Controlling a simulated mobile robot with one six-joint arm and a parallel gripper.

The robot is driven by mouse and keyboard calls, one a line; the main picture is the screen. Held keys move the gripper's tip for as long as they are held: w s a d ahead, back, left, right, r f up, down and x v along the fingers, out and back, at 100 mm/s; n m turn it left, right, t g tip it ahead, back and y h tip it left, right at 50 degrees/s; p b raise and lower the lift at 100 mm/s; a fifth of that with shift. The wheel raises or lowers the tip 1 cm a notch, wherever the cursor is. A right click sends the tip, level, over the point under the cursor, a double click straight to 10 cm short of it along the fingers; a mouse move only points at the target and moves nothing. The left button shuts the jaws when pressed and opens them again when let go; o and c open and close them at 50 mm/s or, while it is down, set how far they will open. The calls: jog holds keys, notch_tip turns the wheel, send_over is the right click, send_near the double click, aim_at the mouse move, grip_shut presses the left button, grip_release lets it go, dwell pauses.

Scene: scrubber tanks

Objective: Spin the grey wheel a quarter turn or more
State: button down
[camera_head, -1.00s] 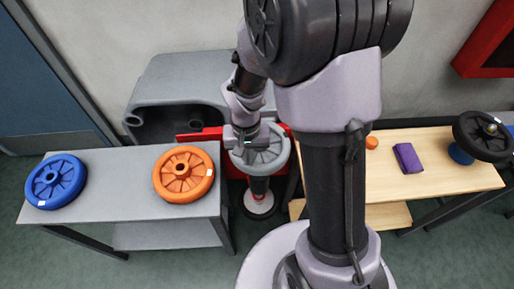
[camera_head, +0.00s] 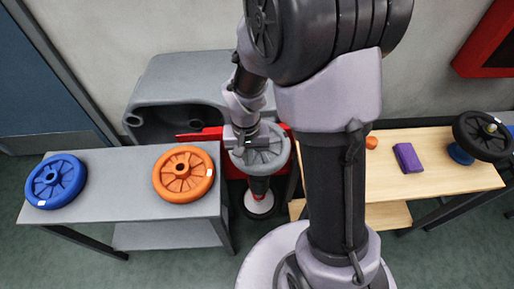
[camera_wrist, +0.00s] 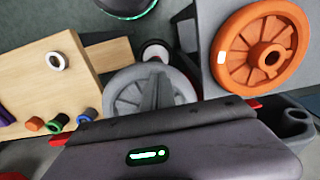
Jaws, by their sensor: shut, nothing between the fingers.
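The grey wheel (camera_head: 270,158) lies face up between the two tables, in front of the grey machine body. It also shows in the wrist view (camera_wrist: 121,97), with its spokes partly visible. My gripper (camera_head: 254,142) is over the wheel's face. In the wrist view the fingers (camera_wrist: 157,80) are shut together with nothing between them and cover the middle of the wheel. I cannot tell whether the fingertips touch a spoke or the hub.
An orange wheel (camera_head: 183,174) and a blue wheel (camera_head: 56,181) lie on the grey table (camera_head: 120,180) at left. The wooden table (camera_head: 440,181) at right holds a purple block (camera_head: 407,158) and a black wheel (camera_head: 484,136). The grey machine (camera_head: 180,78) stands against the wall.

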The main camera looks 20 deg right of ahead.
aim_at(282, 158)
jog(key=shift+f+b, duration=0.5)
jog(key=shift+f, duration=0.15)
jog(key=shift+s+d+r, duration=0.15)
jog(key=shift+s+d, duration=0.55)
jog(key=shift+d, duration=0.2)
jog(key=shift+s+d, duration=0.2)
jog(key=shift+d, duration=0.3)
jog(key=shift+s+d, duration=0.2)
jog(key=shift+d, duration=0.3)
jog(key=shift+s+d+f, duration=0.1)
jog(key=shift+d, duration=0.45)
jog(key=shift+s+d+f, duration=0.1)
jog(key=shift+d, duration=0.45)
jog(key=shift+w+d+r, duration=0.1)
jog(key=shift+d, duration=0.8)
jog(key=shift+w+d+p, duration=0.2)
jog(key=shift+d, duration=0.4)
jog(key=shift+w+d+p, duration=0.15)
jog(key=shift+w+d, duration=0.05)
jog(key=shift+d, duration=0.4)
notch_tip(282, 158, up, 7)
jog(key=p, duration=0.5)
jog(key=shift+p, duration=0.35)
